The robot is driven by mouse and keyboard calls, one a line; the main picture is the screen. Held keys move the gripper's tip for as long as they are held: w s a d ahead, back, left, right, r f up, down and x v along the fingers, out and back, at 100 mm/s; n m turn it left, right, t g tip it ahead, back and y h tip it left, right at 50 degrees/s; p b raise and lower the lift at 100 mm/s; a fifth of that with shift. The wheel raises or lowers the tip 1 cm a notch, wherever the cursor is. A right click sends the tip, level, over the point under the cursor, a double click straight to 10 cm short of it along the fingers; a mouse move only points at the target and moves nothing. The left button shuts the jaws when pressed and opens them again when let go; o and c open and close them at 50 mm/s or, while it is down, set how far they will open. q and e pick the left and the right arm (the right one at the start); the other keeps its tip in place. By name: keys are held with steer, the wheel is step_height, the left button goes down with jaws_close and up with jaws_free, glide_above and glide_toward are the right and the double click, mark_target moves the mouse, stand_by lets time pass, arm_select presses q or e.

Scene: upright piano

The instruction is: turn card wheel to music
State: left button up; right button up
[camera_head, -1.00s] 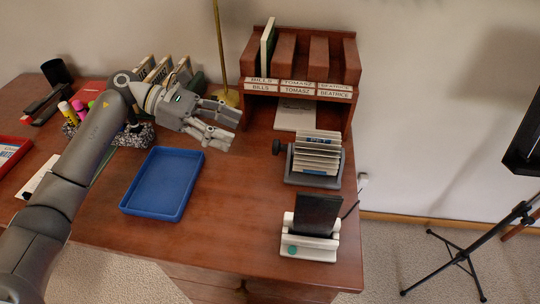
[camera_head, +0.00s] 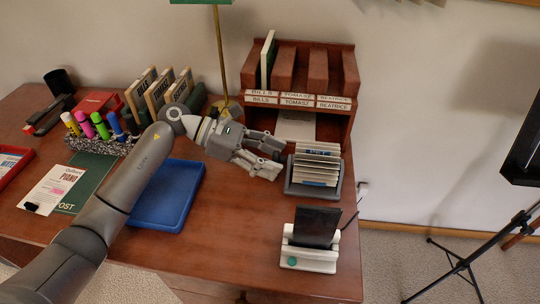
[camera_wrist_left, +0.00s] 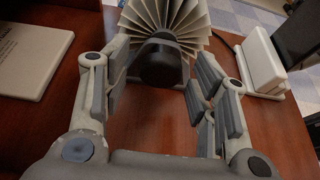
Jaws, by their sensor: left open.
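The card wheel (camera_head: 318,162) stands on the desk right of centre, a fan of cream cards in a grey stand. In the left wrist view its cards (camera_wrist_left: 172,16) fan out above a dark round knob (camera_wrist_left: 159,64) on its side. My left gripper (camera_head: 278,158) is open just left of the wheel. In the wrist view its two fingers (camera_wrist_left: 158,85) stand on either side of the knob, with gaps to it. The gripper hides the knob in the head view. I cannot read any card as music. My right gripper is not in view.
A dark phone in a white dock (camera_head: 312,238) stands in front of the wheel. A labelled wooden sorter (camera_head: 345,95) stands behind it. A blue tray (camera_head: 165,208) lies under my left arm. Pens (camera_head: 95,125) and a brass lamp pole (camera_head: 220,60) are farther left.

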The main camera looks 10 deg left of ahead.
arm_select(q)
steer(key=shift+c, duration=0.4)
steer(key=c, duration=0.9)
steer(key=shift+n+g+b, duration=0.35)
steer(key=shift+n+g, duration=0.15)
steer(key=shift+n, duration=0.1)
steer(key=shift+w+n+g+b, duration=0.1)
steer(key=shift+n+g+b, duration=0.35)
steer(key=shift+n, duration=0.35)
steer(key=shift+n+g+h+b, duration=0.3)
steer(key=shift+n+g, duration=0.35)
steer(key=shift+n, duration=0.35)
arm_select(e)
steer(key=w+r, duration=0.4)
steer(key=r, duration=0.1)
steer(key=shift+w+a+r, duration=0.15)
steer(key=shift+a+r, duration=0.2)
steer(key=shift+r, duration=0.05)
